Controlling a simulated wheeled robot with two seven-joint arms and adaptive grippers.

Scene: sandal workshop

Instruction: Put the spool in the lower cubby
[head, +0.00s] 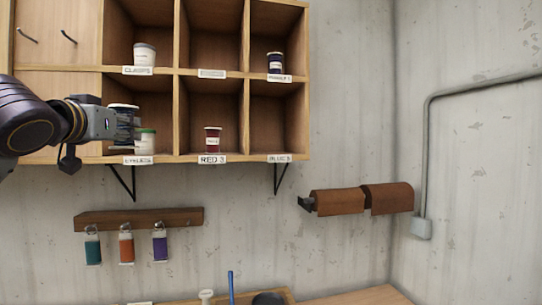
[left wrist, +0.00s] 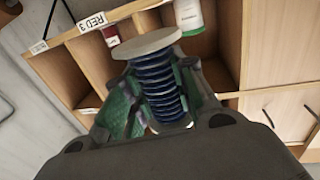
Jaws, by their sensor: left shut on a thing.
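My left gripper (head: 118,122) is shut on a spool (head: 124,109) of dark blue thread with pale flanges. It holds the spool upright in front of the lower left cubby, labelled EYELETS. In the left wrist view the blue spool (left wrist: 159,82) sits between the green-padded fingers. The lower right cubby (head: 275,120) is empty; its label reads BLUE and a digit I cannot read surely. The lower middle cubby, labelled RED 3, holds a red spool (head: 212,139). My right gripper is not in view.
A green-lidded jar (head: 146,141) stands in the EYELETS cubby, partly behind my gripper. The upper middle cubby is empty. Dividers and shelf edges separate the cubbies. Leather rolls (head: 338,202) hang lower right.

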